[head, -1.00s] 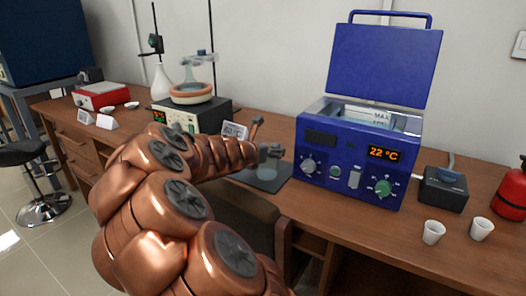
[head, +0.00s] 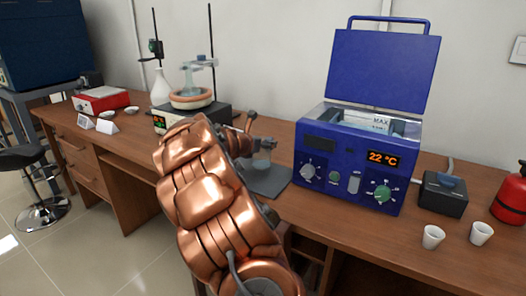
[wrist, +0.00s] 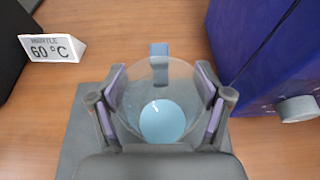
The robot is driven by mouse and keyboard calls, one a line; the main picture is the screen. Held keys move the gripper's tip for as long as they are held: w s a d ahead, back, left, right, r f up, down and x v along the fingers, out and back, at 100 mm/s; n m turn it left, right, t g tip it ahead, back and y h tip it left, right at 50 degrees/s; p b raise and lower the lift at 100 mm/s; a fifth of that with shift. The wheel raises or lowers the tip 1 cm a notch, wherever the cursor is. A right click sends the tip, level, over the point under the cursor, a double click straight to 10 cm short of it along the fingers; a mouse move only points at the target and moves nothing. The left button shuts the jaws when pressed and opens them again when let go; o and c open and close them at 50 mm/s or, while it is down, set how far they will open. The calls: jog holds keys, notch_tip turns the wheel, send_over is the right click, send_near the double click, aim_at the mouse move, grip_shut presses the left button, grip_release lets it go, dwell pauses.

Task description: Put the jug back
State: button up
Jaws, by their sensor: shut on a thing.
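The clear jug (wrist: 160,88) stands upright between my gripper's fingers in the wrist view, with pale blue at its bottom and a blue-grey handle on the far side. My gripper (wrist: 160,100) is shut on its sides, the purple-grey pads against the walls. In the head view the jug (head: 262,162) is small and partly hidden by my gripper (head: 260,148). It is over the dark grey mat (head: 272,185), left of the blue bath. I cannot tell whether its base touches the mat.
The blue bath (head: 345,165) has its lid up, close right of the jug. A hotplate with glassware (head: 190,105) and a "60 °C" sign (wrist: 52,47) are left. Two white cups (head: 433,237), a dark box (head: 443,195) and a red extinguisher (head: 510,195) stand right.

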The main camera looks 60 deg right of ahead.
jog(key=shift+w+d+f+b, duration=0.1)
jog(key=shift+f+b, duration=0.4)
jog(key=shift+f, duration=1.25)
jog(key=shift+f, duration=0.15)
jog(key=o, duration=1.8)
jog(key=shift+r, duration=0.2)
jog(key=p+v, duration=0.1)
jog(key=v, duration=1.1)
